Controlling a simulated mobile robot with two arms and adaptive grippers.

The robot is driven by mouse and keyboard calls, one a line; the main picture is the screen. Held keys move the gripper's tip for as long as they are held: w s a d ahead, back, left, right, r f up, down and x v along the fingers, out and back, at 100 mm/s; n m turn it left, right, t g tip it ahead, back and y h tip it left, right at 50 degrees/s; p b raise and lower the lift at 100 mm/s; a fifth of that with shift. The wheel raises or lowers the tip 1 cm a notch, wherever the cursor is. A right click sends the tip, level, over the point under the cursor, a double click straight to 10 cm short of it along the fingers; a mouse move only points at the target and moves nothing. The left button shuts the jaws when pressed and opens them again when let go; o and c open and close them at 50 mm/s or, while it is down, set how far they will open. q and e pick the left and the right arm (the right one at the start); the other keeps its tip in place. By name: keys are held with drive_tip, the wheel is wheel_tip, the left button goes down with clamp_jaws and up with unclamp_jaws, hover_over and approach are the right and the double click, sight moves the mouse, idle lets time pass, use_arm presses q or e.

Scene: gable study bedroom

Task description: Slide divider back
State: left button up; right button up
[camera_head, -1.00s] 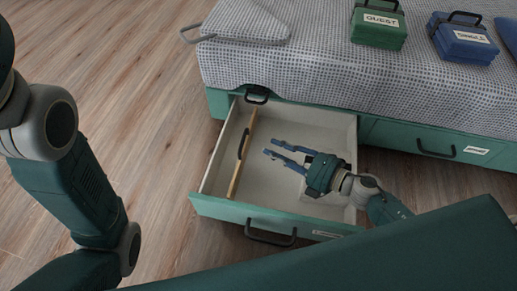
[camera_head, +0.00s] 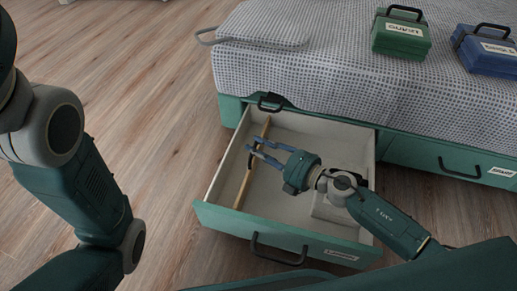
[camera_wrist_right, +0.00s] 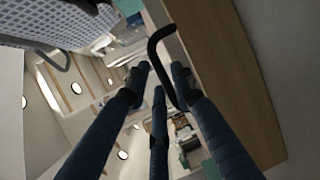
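The wooden divider (camera_head: 243,187) stands front to back near the left wall of the open drawer (camera_head: 300,205). It carries a dark curved handle, which shows clearly in the right wrist view (camera_wrist_right: 160,55) beside the divider's wooden face (camera_wrist_right: 225,60). My right gripper (camera_head: 254,154) reaches into the drawer from the right, with its blue fingers at the handle. In the right wrist view its fingers (camera_wrist_right: 160,85) are apart and the handle passes among their tips; firm contact cannot be told. My left arm shows at the left, but its gripper is out of view.
The drawer's right part holds a pale block-like partition (camera_head: 335,209) beneath my right arm. The bed (camera_head: 300,65) stands behind, with a green case (camera_head: 400,38) and a blue case (camera_head: 485,50) on it. A closed drawer (camera_head: 450,165) is at the right. Floor at left is clear.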

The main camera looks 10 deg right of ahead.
clamp_jaws()
drive_tip(key=a, duration=0.1)
drive_tip(key=w+a+p, duration=0.1)
drive_tip(key=a, duration=0.1)
drive_tip(key=w+a+p, duration=0.1)
drive_tip(key=shift+a, duration=0.25)
unclamp_jaws()
drive_tip(key=shift+d, duration=0.1)
